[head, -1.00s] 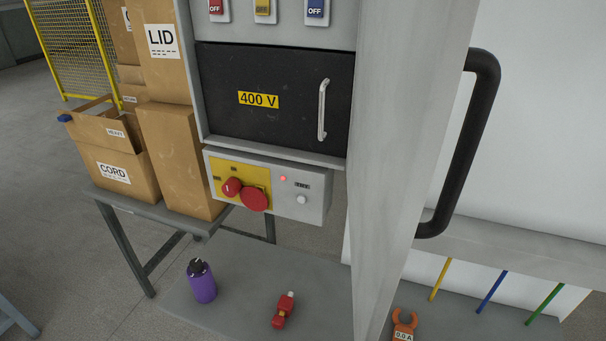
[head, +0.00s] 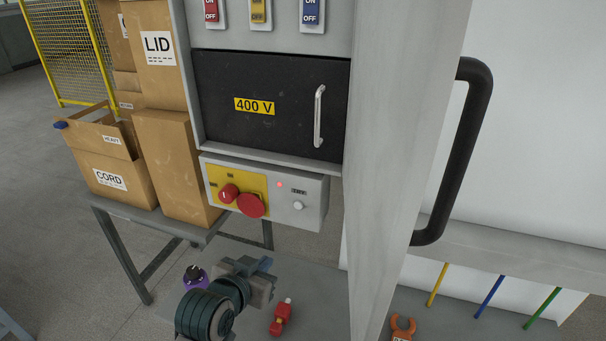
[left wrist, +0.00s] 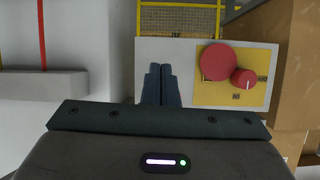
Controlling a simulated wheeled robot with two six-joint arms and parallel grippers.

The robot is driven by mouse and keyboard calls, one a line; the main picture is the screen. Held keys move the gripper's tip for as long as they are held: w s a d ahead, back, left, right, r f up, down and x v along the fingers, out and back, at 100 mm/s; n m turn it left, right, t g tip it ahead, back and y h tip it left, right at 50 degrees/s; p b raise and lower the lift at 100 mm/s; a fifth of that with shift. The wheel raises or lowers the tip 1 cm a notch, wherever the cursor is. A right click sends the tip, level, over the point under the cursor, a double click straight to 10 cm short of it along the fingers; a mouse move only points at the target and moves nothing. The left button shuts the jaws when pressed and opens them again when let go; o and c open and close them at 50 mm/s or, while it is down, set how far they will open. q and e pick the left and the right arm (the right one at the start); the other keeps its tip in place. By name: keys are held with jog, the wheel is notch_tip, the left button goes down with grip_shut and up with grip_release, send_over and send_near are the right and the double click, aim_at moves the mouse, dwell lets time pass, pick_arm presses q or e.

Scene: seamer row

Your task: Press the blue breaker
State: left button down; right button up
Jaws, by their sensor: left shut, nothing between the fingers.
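The blue breaker (head: 312,12) is at the top edge of the head view, on the grey cabinet front, right of a yellow breaker (head: 260,11) and a red breaker (head: 211,11). My left gripper (head: 265,264) is low in the head view, well below the breakers and below the control box. Its blue fingers also show in the left wrist view (left wrist: 162,86), shut together with nothing between them. The breakers do not show in the left wrist view. My right gripper is not in view.
A control box (head: 312,205) with a red mushroom button (head: 251,205) and red knob (head: 228,193) juts out under the black 400 V door (head: 270,105). A black handle (head: 470,150) stands out at right. A purple bottle (head: 196,277) and red tool (head: 281,318) are below.

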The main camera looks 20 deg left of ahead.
aim_at(309, 11)
pick_arm(q)
jog(key=w+d+r+t, duration=0.1)
jog(key=w+r+t, duration=0.2)
jog(key=r, duration=1.5)
jog(key=w+d+r+n+t, duration=0.1)
jog(key=r+t, duration=0.8)
jog(key=r, duration=0.9)
jog(key=shift+w+d+r+t, duration=0.3)
jog(key=shift+w+d, duration=0.1)
jog(key=shift+w, duration=0.5)
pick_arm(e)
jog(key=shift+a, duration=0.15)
